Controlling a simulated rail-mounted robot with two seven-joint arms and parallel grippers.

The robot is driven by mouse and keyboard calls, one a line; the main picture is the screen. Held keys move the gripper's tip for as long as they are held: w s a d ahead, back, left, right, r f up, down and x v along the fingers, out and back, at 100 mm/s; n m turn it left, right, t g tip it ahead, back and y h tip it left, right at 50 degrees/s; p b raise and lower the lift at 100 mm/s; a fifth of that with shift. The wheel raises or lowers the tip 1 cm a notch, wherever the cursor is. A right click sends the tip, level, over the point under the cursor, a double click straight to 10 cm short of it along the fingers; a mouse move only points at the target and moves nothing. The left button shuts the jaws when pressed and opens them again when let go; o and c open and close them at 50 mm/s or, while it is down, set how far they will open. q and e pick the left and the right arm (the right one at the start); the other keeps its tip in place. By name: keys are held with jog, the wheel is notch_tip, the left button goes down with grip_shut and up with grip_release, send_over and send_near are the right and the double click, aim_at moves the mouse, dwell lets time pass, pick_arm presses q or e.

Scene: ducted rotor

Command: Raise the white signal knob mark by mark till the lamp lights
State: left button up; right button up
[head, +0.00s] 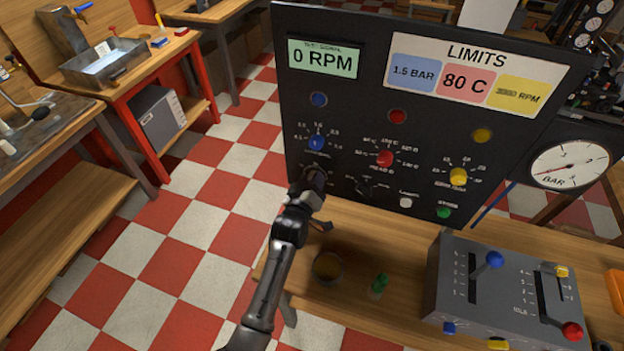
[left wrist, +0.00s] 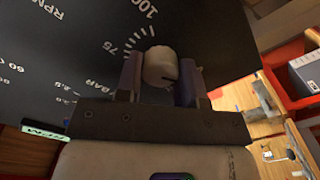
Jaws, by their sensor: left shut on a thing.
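My left gripper (head: 314,178) is at the lower left of the black panel (head: 350,100). In the left wrist view its two fingers (left wrist: 160,76) are shut on the white knob (left wrist: 160,66), one on each side. A dial scale with the marks 75 and 100 curves around the knob. The knob's exact setting is hard to read. In the head view the gripper hides the knob. Blue (head: 319,99), red (head: 398,116) and yellow (head: 481,135) round lamps on the panel look dim. The green display (head: 324,58) reads 0 RPM.
Blue (head: 317,142), red (head: 385,158) and yellow (head: 458,176) knobs sit near the gripper on the panel. A grey lever box (head: 500,290), a small bowl (head: 327,267) and a green object (head: 379,285) are on the bench below. A pressure gauge (head: 570,163) stands at right.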

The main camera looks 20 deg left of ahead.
pick_arm(q)
jog(key=shift+m+p, duration=1.95)
jog(key=shift+m, duration=2.35)
jog(key=o, duration=0.9)
